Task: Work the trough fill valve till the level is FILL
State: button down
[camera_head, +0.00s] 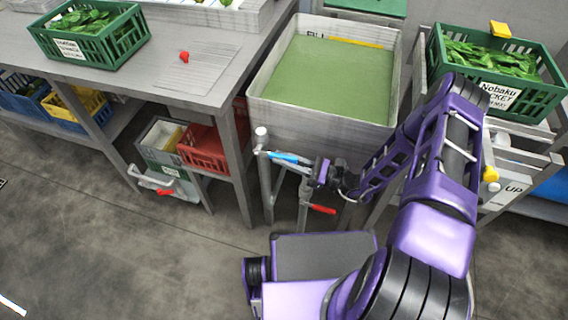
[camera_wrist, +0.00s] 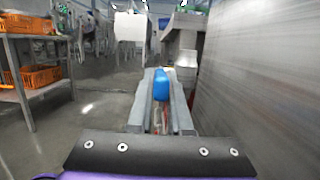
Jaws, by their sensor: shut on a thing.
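The trough (camera_head: 318,128) is a pale grey square tank holding green water (camera_head: 330,80). On its far inner wall are partly visible dark letters and a yellow strip (camera_head: 358,43) at the waterline; I cannot read the level exactly. The fill valve has a blue lever (camera_head: 284,157) on a pipe at the trough's front left corner. My gripper (camera_head: 299,162) is shut on this blue lever. In the wrist view the blue lever (camera_wrist: 161,84) lies between the two grey fingers. A red lever (camera_head: 318,208) sits lower, below my gripper.
A grey table (camera_head: 200,75) at left bears a green crate of leaves (camera_head: 90,50) and a small red object (camera_head: 184,57). Another green crate (camera_head: 520,100) stands right of the trough. Red (camera_head: 205,150) and grey bins sit under the table. Floor at front left is clear.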

jog(key=shift+f+y+b, duration=0.4)
jog(key=shift+f+b, duration=0.05)
jog(key=shift+b, duration=0.25)
jog(key=c, duration=0.8)
grip_release()
jog(key=shift+c, duration=0.2)
jog(key=v, duration=1.7)
jog(key=shift+f+b, duration=0.3)
jog(key=shift+b, duration=0.1)
jog(key=shift+s, duration=0.2)
